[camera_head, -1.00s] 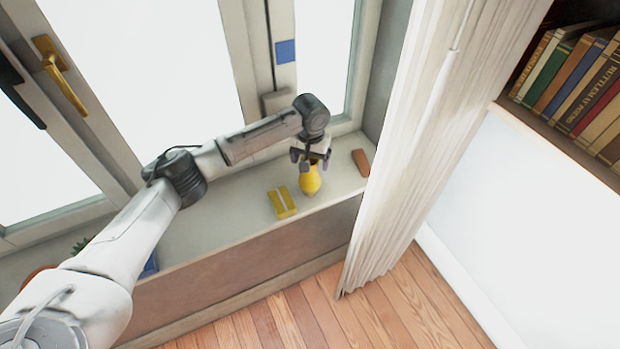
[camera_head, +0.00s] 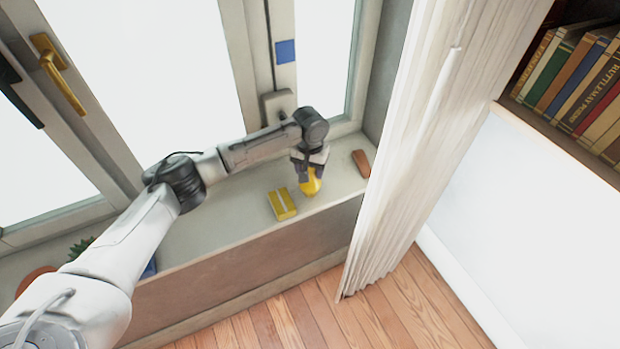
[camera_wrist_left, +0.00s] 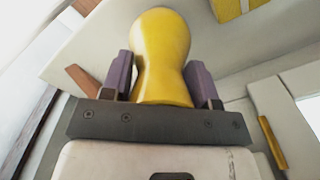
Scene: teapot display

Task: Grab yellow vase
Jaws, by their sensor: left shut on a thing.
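The yellow vase (camera_head: 311,185) is on the windowsill (camera_head: 215,222) in the head view, with its upper part hidden by my left gripper (camera_head: 308,174). In the left wrist view the vase (camera_wrist_left: 161,50) lies between the two purple-grey fingers of the left gripper (camera_wrist_left: 161,82), which is shut on its narrow part. The vase's wide rounded end points away from the gripper. I cannot tell whether the vase still touches the sill. My right gripper is not in view.
A yellow box with a pale band (camera_head: 282,204) lies left of the vase. A reddish-brown block (camera_head: 361,163) lies to its right, near the white curtain (camera_head: 410,150). A potted plant (camera_head: 36,277) is at the lower left. Window frames stand behind the sill.

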